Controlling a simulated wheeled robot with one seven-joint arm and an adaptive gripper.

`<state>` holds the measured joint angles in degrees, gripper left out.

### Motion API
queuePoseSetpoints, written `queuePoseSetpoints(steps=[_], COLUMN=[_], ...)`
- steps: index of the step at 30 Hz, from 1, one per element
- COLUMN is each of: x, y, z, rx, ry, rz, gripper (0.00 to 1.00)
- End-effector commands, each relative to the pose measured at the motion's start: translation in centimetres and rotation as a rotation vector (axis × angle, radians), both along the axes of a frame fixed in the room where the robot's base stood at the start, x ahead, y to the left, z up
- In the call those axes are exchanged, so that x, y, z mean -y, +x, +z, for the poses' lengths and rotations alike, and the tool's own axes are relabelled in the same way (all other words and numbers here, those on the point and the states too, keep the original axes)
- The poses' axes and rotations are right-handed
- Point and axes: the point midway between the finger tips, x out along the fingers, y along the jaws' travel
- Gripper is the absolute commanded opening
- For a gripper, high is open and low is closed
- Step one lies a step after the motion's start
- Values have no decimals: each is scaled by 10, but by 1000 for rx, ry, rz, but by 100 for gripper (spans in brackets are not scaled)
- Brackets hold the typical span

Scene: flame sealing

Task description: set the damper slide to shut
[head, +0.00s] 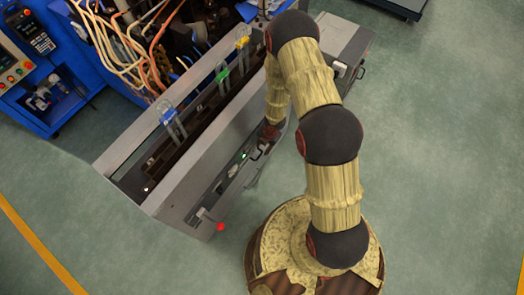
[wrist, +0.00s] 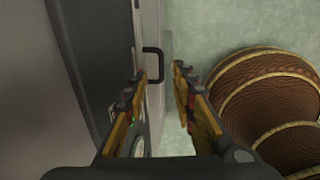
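A long grey machine housing (head: 188,185) runs diagonally across the head view. Its front side carries a panel with a small green light (head: 243,155) and a black handle near my gripper (head: 271,131). A red knob (head: 220,227) sticks out at the lower end of the housing. I cannot tell for sure which part is the damper slide. In the wrist view, my gripper (wrist: 158,74) is open, its two fingers apart. A black D-shaped handle (wrist: 153,65) on a grey panel shows between and beyond the fingertips. I cannot tell whether they touch it. My arm hides part of the housing.
Blue, green (head: 222,72) and yellow (head: 242,38) tagged clips stand along the slot on top of the housing. Blue machinery with orange hoses (head: 100,35) stands behind. A grey box (head: 340,40) adjoins the far end. Green floor is free at right.

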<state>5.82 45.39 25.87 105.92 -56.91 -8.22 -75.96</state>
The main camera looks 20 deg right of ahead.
Motion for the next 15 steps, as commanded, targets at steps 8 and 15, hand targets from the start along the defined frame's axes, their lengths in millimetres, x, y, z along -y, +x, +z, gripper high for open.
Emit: queuePoseSetpoints(steps=[8,15], x=[-3,-7], y=[3,9], z=[-38,-68], rx=[-3,-2], ry=[-2,-3], rz=[5,5], gripper=[26,26])
